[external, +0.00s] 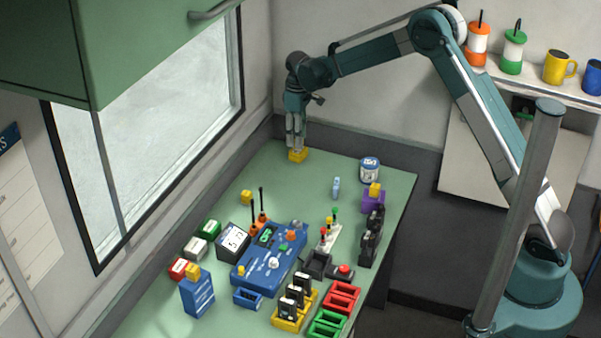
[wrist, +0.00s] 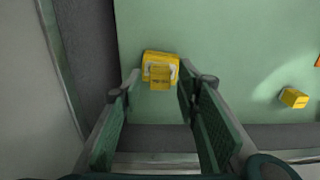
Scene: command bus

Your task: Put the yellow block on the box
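My gripper (external: 297,150) points down at the far corner of the green table (external: 330,163), right over a yellow block (external: 298,157). In the wrist view the yellow block (wrist: 160,58) lies between and just past the ends of my two fingers (wrist: 160,76). Whether they press on it is unclear. Another yellow block (external: 246,197) sits apart on the table and also shows at the right of the wrist view (wrist: 294,98). A blue box (external: 197,296) and a purple box (external: 371,202) each have a yellow block on top. Which box is meant is unclear.
A blue control panel (external: 262,272), a white dial meter (external: 234,240), red and green trays (external: 342,297), and black switches (external: 371,240) crowd the table's near half. A jar (external: 370,169) and a small blue bottle (external: 336,187) stand at right. The table around the far block is clear.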

